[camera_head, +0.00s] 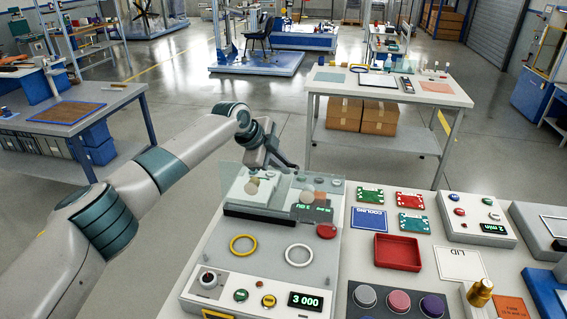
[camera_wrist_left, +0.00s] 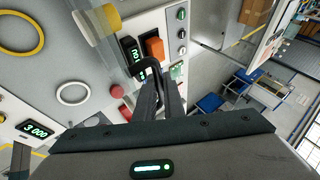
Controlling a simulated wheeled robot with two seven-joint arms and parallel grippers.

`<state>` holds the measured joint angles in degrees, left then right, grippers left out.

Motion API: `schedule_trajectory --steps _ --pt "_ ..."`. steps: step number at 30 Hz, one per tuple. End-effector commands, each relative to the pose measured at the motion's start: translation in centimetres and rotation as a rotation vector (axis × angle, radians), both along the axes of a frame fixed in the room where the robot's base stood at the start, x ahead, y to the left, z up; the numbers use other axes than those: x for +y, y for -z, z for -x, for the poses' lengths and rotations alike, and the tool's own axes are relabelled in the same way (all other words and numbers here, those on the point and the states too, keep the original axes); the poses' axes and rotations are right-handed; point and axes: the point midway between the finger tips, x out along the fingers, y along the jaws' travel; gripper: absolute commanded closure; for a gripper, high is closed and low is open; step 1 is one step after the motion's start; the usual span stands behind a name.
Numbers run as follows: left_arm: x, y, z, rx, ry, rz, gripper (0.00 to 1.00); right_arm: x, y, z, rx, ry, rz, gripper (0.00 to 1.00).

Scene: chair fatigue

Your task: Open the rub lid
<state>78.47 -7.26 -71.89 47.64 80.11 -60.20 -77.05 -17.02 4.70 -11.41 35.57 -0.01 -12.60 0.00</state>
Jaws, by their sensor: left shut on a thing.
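The rub lid (camera_head: 236,180) is a clear, see-through panel over the rear part of the grey-white test machine (camera_head: 222,258). It looks tilted up, but its exact angle is hard to tell. My left gripper (camera_head: 291,166) is at the lid's far upper edge, shut on the lid; the grip itself is small and partly hidden. In the left wrist view, the closed dark fingers (camera_wrist_left: 150,70) are beside an orange block (camera_wrist_left: 155,48) and a green display. The clear lid (camera_wrist_left: 88,62) shows there only faintly. My right gripper is not in view.
A yellow ring (camera_head: 243,244), a white ring (camera_head: 299,255) and a red button (camera_head: 326,231) sit on the machine. To the right are a red tray (camera_head: 398,252), green and red cards, and knobs. A second table (camera_head: 390,85) stands behind.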

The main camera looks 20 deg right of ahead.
Motion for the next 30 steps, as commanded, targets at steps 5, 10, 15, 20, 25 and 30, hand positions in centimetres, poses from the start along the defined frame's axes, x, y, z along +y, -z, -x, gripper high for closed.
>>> schedule_trajectory --steps 5,10,15,20,25,30 --pt "0.08 -0.26 -0.39 -0.011 -0.006 0.005 1.00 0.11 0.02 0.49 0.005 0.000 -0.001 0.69" --pt "0.12 -0.18 -0.37 -0.010 -0.005 0.003 0.83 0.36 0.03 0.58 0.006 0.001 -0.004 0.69" --pt "0.15 0.03 -0.29 -0.007 -0.006 0.002 0.83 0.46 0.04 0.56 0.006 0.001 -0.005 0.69" --pt "0.16 0.17 -0.24 -0.005 -0.005 0.000 0.83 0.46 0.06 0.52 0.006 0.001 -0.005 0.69" --pt "0.19 0.30 -0.19 -0.003 -0.005 -0.001 0.83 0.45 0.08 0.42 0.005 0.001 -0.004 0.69" --pt "0.38 0.17 -0.11 -0.002 -0.005 -0.002 0.83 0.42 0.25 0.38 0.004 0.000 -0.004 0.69"
